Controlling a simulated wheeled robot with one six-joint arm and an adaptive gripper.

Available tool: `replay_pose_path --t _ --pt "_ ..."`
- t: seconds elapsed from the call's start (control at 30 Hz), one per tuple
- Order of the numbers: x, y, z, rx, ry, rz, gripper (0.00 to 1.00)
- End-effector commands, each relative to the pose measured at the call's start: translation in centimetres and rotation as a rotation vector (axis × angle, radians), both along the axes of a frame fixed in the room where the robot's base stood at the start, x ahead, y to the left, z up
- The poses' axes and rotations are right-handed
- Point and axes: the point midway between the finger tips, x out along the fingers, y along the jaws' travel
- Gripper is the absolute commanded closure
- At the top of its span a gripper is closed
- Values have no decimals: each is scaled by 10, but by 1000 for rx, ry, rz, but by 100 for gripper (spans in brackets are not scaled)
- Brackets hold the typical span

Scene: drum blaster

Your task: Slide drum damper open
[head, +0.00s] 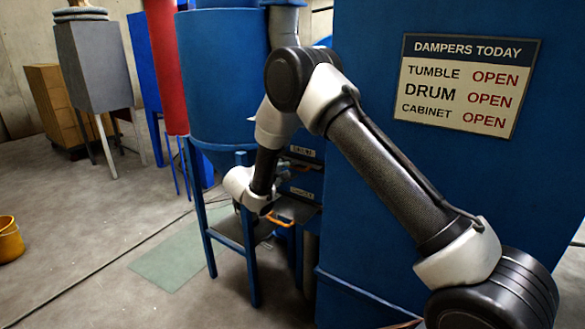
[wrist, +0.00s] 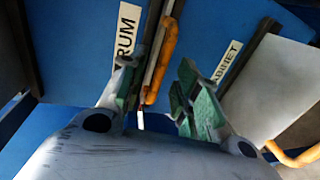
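The DRUM label (wrist: 127,32) is on a blue panel in the wrist view, and it shows small in the head view (head: 303,151). An orange handle (wrist: 162,55) lies beside that label, close to the panel, along a thin pale edge. My gripper (wrist: 158,78) is open, with one green-padded finger on each side of the handle's lower part. I cannot tell whether either finger touches it. The CABINET label (wrist: 227,62) is to the right, beside a grey plate (wrist: 268,85) that sticks out and has a second orange handle (wrist: 294,156).
A sign (head: 467,85) on the large blue cabinet (head: 440,185) lists tumble, drum and cabinet as OPEN. A blue hopper (head: 222,75) on a leg frame (head: 250,265) stands close to my arm. A yellow bucket (head: 10,240) is far left; the left floor is mostly clear.

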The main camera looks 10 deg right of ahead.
Motion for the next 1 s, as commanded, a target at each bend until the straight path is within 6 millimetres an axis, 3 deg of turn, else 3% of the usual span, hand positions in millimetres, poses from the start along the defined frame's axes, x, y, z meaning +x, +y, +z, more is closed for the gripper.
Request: replay_pose_path --t 0.2,0.47,0.5,0.67,1.0 --pt "16 -16 -4 -1 -1 0 68" --pt "18 -18 -5 0 0 0 68" --pt "18 -18 -5 0 0 0 70" --pt "17 -17 -5 0 0 0 99" --pt "11 -10 -5 0 1 3 100"
